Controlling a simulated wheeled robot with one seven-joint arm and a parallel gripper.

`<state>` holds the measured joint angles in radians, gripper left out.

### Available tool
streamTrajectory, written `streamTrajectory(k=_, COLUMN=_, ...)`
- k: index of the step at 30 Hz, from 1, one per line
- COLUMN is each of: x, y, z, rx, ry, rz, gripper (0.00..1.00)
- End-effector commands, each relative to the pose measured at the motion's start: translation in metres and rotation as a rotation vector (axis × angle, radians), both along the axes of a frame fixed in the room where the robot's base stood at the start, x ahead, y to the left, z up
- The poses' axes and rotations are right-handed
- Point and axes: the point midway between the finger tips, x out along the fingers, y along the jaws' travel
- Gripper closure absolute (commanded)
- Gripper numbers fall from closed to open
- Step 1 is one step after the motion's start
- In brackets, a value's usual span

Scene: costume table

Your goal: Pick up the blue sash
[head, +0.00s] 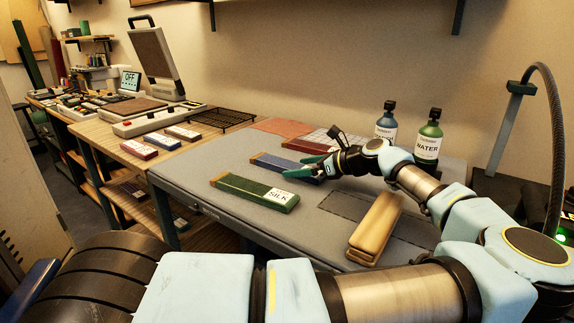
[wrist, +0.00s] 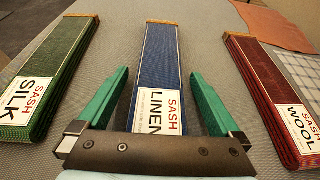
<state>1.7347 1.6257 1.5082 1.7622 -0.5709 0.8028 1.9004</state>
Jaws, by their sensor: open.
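The blue sash (head: 275,161) lies flat on the grey padded table top (head: 215,167), between a green sash and a red sash. In the wrist view the blue sash (wrist: 160,62) runs away from me, with a white label reading "SASH LINEN" at its near end. My gripper (head: 325,168) is at that labelled end in the head view and hides part of it. In the wrist view its two green fingers (wrist: 160,90) are apart, one on each side of the sash. The fingers appear clear of the sash sides; their height above the table is hard to tell.
A green sash (head: 252,192) labelled silk lies nearer the front edge; a red sash (wrist: 262,85) labelled wool lies on the other side. A wooden block (head: 375,227) lies right of the sashes. A blue bottle (head: 386,121) and a green bottle (head: 429,135) stand behind my arm.

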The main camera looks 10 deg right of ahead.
Motion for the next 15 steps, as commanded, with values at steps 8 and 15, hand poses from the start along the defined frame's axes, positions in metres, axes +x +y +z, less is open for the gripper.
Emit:
streamTrajectory(k=8, x=0.0022, y=0.0022, z=-0.0016, rx=0.000, ry=0.000, rz=0.000, gripper=0.00)
streamTrajectory(k=15, x=0.0020, y=0.0021, z=-0.0015, rx=0.000, ry=0.000, rz=0.000, gripper=0.27)
